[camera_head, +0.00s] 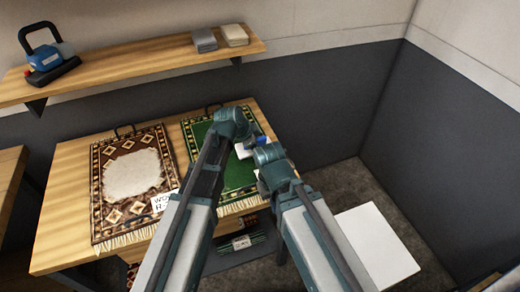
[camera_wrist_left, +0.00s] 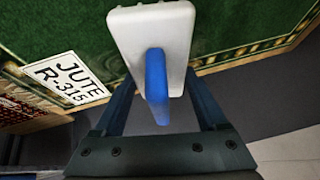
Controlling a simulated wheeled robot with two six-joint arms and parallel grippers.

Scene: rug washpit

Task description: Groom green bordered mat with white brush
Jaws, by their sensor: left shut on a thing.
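The green bordered mat (camera_head: 238,178) lies on the wooden table, partly hidden behind my arms. In the left wrist view its green field (camera_wrist_left: 235,25) fills the top. My left gripper (camera_wrist_left: 160,105) is shut on the blue handle (camera_wrist_left: 157,85) of the white brush (camera_wrist_left: 125,30). The brush's white head is over the mat near its patterned border; I cannot tell whether it touches. In the head view the brush (camera_head: 243,151) shows small between my arms. My right gripper (camera_head: 268,155) is beside it, at the mat's right; its fingers are not clear.
A brown patterned mat (camera_head: 105,215) with a pale centre lies left on the table (camera_head: 65,225). A tag reading JUTE R-315 (camera_wrist_left: 68,82) is by the green mat's edge. A wall shelf (camera_head: 150,68) holds a blue-black tool (camera_head: 46,55) and two blocks (camera_head: 218,37). A white panel (camera_head: 375,245) lies right.

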